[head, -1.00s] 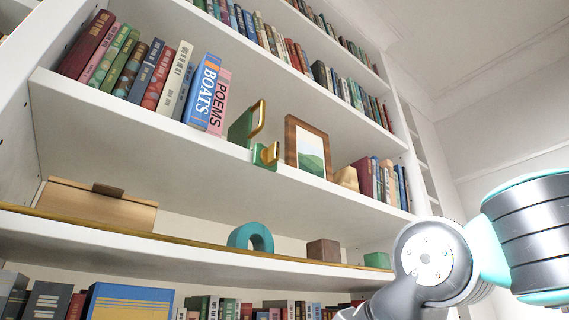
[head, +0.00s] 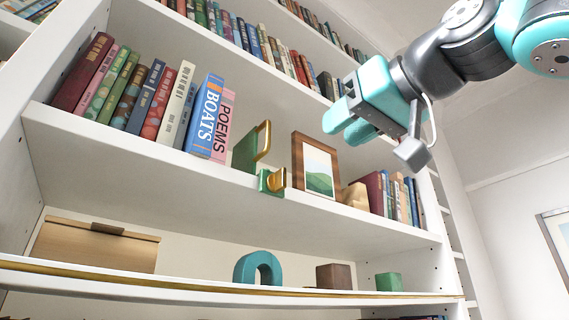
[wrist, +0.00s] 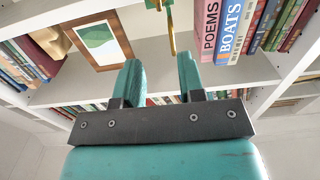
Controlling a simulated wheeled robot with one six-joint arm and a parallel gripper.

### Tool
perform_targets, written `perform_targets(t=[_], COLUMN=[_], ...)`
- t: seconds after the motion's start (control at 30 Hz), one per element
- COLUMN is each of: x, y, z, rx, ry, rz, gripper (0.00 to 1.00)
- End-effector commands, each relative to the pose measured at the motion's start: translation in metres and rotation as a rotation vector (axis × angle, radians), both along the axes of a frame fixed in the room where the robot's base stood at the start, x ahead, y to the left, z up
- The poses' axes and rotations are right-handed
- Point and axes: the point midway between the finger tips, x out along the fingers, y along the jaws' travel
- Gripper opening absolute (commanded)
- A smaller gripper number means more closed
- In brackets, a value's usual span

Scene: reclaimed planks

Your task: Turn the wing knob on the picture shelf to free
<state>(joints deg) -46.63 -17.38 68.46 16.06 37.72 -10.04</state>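A small green fixture with a gold wing knob (head: 275,181) sits on the front edge of the picture shelf (head: 150,150). Just above and behind it stands a green block with an upright gold bar (head: 263,140). My gripper (head: 342,122) is in the air in front of the shelf, above and right of the knob and apart from it. In the wrist view the two teal fingers (wrist: 160,65) are spread with nothing between them. Beyond their tips a gold and green piece (wrist: 171,25) shows, cut by the top edge; I cannot tell which gold part it is.
A framed landscape picture (head: 316,168) stands right of the knob, with a tan object (head: 355,195) and books beyond. Left are the POEMS (head: 223,125) and BOATS (head: 205,115) books. The lower shelf holds a wooden box (head: 95,247) and a teal arch (head: 258,266).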

Motion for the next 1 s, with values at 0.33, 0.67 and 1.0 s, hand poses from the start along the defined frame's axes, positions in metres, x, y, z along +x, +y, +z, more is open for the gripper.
perform_targets(t=[0.33, 0.67, 1.0], x=[0.067, 0.113, 0.121], y=[0.045, 0.076, 0.082], z=[0.003, 0.002, -0.001], rx=[-0.003, -0.001, 0.0], ry=[0.005, 0.003, 0.002], rz=[0.001, 0.002, 0.002], gripper=[0.36, 0.36, 0.36])
